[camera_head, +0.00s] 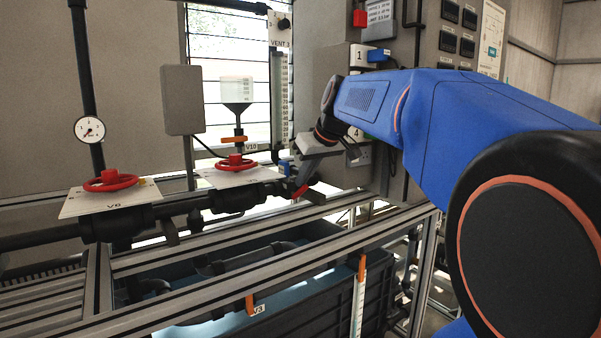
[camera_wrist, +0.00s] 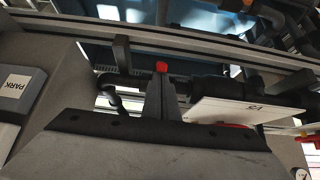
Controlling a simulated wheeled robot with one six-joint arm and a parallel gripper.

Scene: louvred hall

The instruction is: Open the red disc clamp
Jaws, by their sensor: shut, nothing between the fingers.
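Two round red handwheels stand out in the head view. The nearer handwheel (camera_head: 111,181) sits on a white plate marked V6, and the farther handwheel (camera_head: 235,162) sits on a second white plate. A small red piece (camera_head: 300,191) shows low beside my gripper (camera_head: 297,178), on or near the dark pipe. I cannot tell which of these is the disc clamp. My gripper is shut and empty, pointing down, right of the farther plate. In the wrist view my gripper's fingers (camera_wrist: 162,78) are together, with a red spot (camera_wrist: 162,66) at their tip. Contact is unclear.
Metal frame rails (camera_head: 250,265) run in front of and below the pipes. A dark tank (camera_head: 320,300) stands underneath. A grey cabinet (camera_head: 425,40) is behind my arm. An orange handle (camera_head: 234,139) sits above the farther handwheel. A gauge (camera_head: 90,130) stands at left.

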